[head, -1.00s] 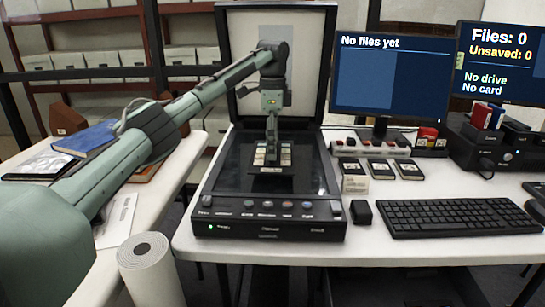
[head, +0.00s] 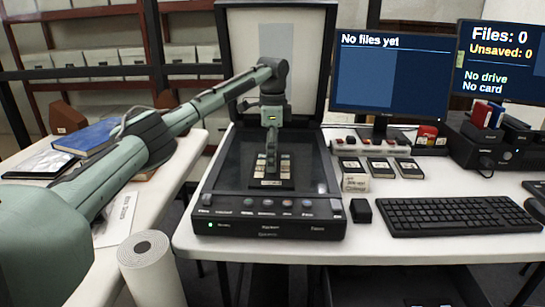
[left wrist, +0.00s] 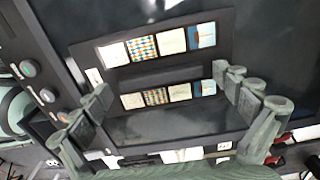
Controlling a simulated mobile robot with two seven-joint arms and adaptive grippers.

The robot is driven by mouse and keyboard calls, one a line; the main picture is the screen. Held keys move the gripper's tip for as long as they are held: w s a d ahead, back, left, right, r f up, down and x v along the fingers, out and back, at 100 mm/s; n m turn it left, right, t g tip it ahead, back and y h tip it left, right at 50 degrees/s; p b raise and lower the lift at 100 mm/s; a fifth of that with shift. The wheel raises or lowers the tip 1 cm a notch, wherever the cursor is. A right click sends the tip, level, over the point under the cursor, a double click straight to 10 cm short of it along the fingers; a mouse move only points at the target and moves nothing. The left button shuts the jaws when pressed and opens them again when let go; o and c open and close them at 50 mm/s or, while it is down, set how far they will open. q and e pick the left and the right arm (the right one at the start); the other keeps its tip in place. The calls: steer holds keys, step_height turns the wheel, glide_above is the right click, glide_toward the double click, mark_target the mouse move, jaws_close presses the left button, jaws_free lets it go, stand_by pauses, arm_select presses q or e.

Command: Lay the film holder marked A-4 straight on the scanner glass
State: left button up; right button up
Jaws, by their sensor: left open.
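A dark film holder (head: 288,184) with two strips of pale and coloured frames lies over the black scanner glass (head: 225,172), in about the middle of its width. It looks roughly in line with the scanner's sides. A small white label is at its near end, too small to read. In the left wrist view the film holder (left wrist: 160,73) shows both strips. My left gripper (head: 271,166) is over the holder, pointing down. In the left wrist view the gripper (left wrist: 165,100) is open, one finger towards each side of the holder; I cannot tell whether they touch it. My right gripper is out of view.
The scanner lid (head: 307,60) stands open behind the glass. Right of the scanner are several dark labelled items (head: 380,167), a small black block (head: 360,210) and a keyboard (head: 440,215). A white roll (head: 150,275) stands front left. The glass around the holder is clear.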

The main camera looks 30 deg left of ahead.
arm_select(q)
step_height(320, 180, up, 12)
steer(key=shift+r, duration=0.15)
stand_by(0.5)
step_height(320, 180, down, 12)
steer(key=shift+r, duration=1.95)
steer(key=shift+f, duration=0.1)
